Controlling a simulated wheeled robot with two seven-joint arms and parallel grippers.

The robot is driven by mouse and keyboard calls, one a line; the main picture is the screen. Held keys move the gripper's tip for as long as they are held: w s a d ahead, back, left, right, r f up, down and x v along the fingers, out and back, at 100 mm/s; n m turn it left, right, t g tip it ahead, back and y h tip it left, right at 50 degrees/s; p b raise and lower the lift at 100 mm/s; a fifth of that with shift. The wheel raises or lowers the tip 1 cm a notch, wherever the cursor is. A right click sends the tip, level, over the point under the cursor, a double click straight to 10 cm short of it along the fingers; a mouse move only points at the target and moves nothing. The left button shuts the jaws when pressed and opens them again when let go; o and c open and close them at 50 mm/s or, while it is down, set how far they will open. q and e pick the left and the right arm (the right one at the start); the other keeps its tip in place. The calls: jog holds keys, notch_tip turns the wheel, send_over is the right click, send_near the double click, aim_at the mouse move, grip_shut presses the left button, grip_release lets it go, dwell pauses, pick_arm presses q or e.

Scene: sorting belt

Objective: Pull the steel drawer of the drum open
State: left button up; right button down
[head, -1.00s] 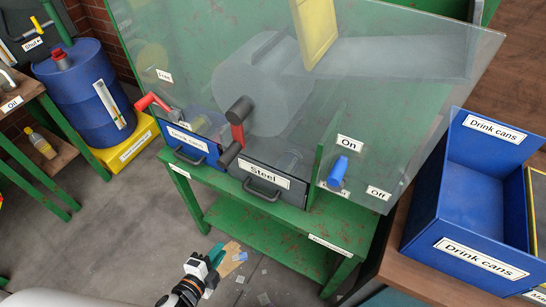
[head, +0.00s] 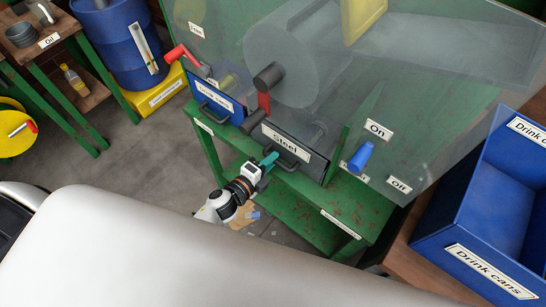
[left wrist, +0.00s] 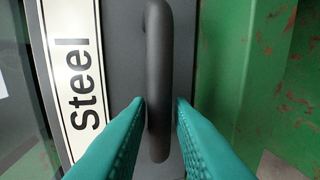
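The steel drawer (head: 318,168) has a dark front with a "Steel" label and a black bar handle (head: 285,156). Its front looks roughly in line with the blue drawer beside it, below the clear drum cover. My left gripper (head: 267,162) is at this handle in the head view. In the left wrist view, its two teal fingers (left wrist: 161,110) stand on either side of the handle (left wrist: 159,70), with the bar between the tips. A narrow gap shows at the right finger, so the fingers look open around it. My right gripper is not in view.
The blue "Drink cans" drawer (head: 232,118) is left of the steel one. A red lever with a black grip (head: 268,78) stands above. A blue knob (head: 361,156) sits between "On" and "Off" labels. A blue crate (head: 452,240) is at right.

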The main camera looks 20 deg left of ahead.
pick_arm(q)
jog(key=shift+w+d+f, duration=0.1)
jog(key=shift+w+d, duration=0.15)
jog(key=shift+w, duration=0.35)
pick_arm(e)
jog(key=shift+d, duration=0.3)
pick_arm(q)
grip_shut()
jog(key=shift+s, duration=0.15)
